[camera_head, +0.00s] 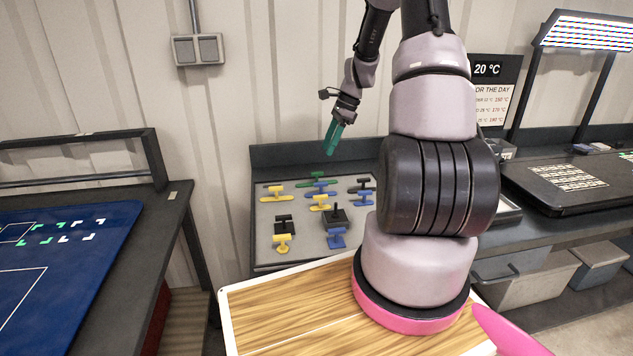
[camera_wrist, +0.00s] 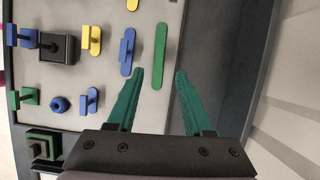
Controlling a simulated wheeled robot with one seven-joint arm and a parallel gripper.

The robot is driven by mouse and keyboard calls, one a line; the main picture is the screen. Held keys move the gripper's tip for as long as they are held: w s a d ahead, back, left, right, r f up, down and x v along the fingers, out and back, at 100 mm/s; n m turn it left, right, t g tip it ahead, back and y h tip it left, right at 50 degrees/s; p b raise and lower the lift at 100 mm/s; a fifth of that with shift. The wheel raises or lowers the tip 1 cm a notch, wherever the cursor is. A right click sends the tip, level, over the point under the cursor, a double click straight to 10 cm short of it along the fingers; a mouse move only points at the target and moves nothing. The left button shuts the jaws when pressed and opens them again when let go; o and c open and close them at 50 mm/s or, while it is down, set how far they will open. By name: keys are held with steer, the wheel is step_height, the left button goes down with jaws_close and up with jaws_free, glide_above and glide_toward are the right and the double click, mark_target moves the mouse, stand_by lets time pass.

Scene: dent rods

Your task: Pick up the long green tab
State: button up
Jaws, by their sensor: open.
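The long green tab (camera_wrist: 160,50) lies on the grey board in the wrist view, a long narrow rounded bar running up the picture. In the head view the long green tab (camera_head: 316,182) lies near the board's back edge. My gripper (camera_head: 331,149) hangs above the back of the board in the head view. Its green fingers are apart and empty. In the wrist view my gripper (camera_wrist: 160,74) has its two fingertips to either side of the tab's near end, seemingly still above it. Nothing hides the tab there.
A blue tab (camera_wrist: 127,50) lies close left of the green one. A yellow tab (camera_wrist: 92,40) and a black block (camera_wrist: 57,47) stand further left. The grey board (camera_head: 265,213) holds several other tabs. Right of the tab, the board is bare up to its dark rim (camera_wrist: 205,40).

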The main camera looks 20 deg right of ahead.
mark_target(317, 174)
steer(key=x, duration=1.1)
steer(key=shift+d, duration=0.1)
jaws_close()
